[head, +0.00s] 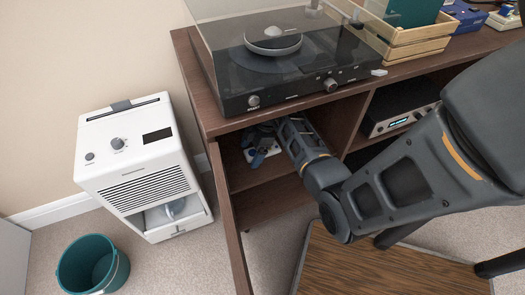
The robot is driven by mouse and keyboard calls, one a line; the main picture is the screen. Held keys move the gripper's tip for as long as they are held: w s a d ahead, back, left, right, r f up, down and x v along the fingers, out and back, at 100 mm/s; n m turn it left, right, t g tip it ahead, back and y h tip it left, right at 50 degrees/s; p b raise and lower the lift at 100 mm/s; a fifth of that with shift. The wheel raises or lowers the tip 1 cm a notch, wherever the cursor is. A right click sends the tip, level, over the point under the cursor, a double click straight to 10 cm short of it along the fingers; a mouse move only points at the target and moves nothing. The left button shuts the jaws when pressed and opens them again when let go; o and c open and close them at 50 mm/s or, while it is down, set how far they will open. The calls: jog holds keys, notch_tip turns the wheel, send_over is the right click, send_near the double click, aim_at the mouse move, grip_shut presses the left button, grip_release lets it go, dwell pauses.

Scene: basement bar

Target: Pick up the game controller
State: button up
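My arm reaches into the left open compartment of the wooden cabinet, and my gripper (258,142) is at its end, dark and small in the shade. A small white and blue-grey object (248,155) lies on the compartment shelf right at the gripper; it may be the game controller, but its shape is too small and partly covered to be sure. The gripper is at or just over it; I cannot tell whether they touch. The fingers are too dark to show whether they are open or shut.
The wooden cabinet (225,190) has its panel edge close left of my arm. A turntable (290,75) with a clear cover and a wooden crate (405,45) stand on top. A receiver (400,115) fills the right compartment. A white dehumidifier (140,165) and teal bucket (92,265) stand left.

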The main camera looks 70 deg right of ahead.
jog(key=c, duration=1.1)
